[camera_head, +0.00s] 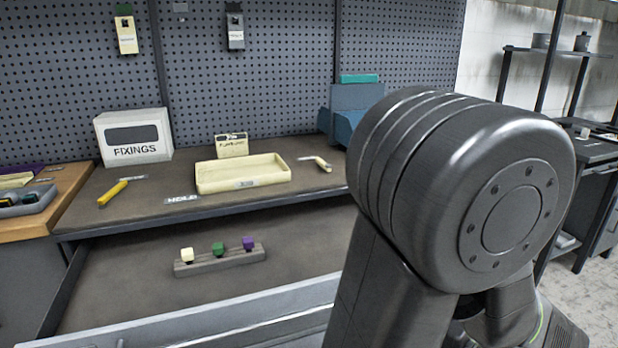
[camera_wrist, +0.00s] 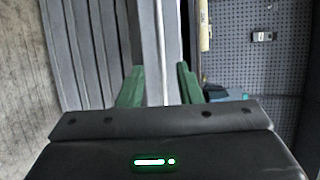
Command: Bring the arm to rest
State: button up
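My gripper (camera_wrist: 160,78) shows in the wrist view as two green fingers standing apart with a clear gap, holding nothing that I can see. A long pale grey edge (camera_wrist: 160,35), seemingly the open drawer's front, runs upright behind the gap; I cannot tell how far off it is. In the head view my dark arm fills the right half, bent up at a large joint. My gripper is not visible there.
An open drawer (camera_head: 110,298) juts from the bench and holds a grey rack (camera_head: 219,263) with white, green and purple blocks. On the bench stand a FIXINGS box (camera_head: 134,137), a cream tray (camera_head: 243,186), a yellow tool (camera_head: 112,193) and a blue bin (camera_head: 355,105).

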jog(key=b+x, duration=0.1)
jog(key=x, duration=1.1)
jog(key=shift+a, duration=0.1)
